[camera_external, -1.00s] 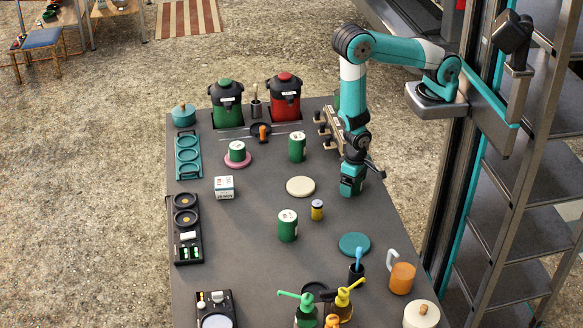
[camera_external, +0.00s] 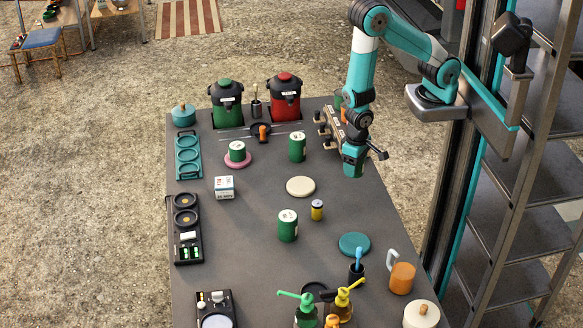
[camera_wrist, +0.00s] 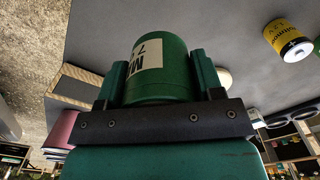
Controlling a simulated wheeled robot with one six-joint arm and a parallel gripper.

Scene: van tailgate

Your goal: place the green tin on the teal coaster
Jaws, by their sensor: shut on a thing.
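A green tin (camera_wrist: 157,75) with a white label is between the two fingers of my gripper (camera_wrist: 157,82) in the wrist view. In the external view my gripper (camera_external: 353,172) points down above the right side of the table, and the held tin is hard to tell from its teal jaws. The teal coaster (camera_external: 354,244) lies flat and bare on the table, nearer the camera than the gripper. Other green tins stand at the table's centre (camera_external: 288,226), farther back (camera_external: 297,147) and on a pink coaster (camera_external: 238,152).
A dark cup (camera_external: 356,273) with a teal utensil and an orange mug (camera_external: 402,278) stand close to the teal coaster. A rack (camera_external: 332,125) is behind my wrist.

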